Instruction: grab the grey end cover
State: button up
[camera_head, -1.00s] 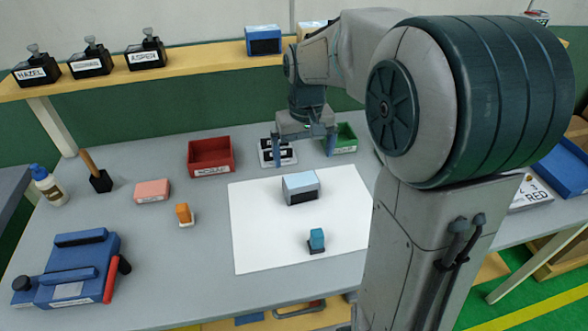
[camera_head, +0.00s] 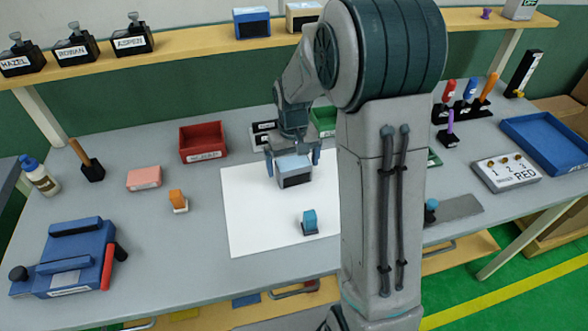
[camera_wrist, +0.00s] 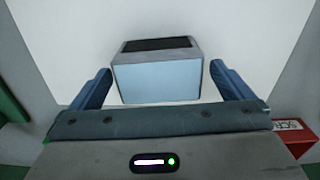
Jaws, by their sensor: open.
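The grey end cover (camera_head: 295,181) is a small grey box with a pale blue face and a dark opening on one side. It sits on the white sheet (camera_head: 250,225), near its back half. My gripper (camera_head: 293,168) is open and low over the cover, one finger at each side in the head view. In the wrist view the cover (camera_wrist: 157,80) lies between the two blue fingers of my gripper (camera_wrist: 160,68), with a gap at each side. Whether the fingers reach down beside it is hard to tell.
A red bin (camera_head: 203,143) is behind left, and a green bin (camera_head: 323,121) is partly hidden behind my arm. An orange block (camera_head: 178,201) stands left of the sheet. The sheet's left part is clear.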

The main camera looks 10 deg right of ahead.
aim_at(293, 163)
jog(key=shift+f, duration=1.75)
jog(key=c, duration=1)
jog(key=shift+o, duration=0.2)
jog(key=shift+r, duration=0.1)
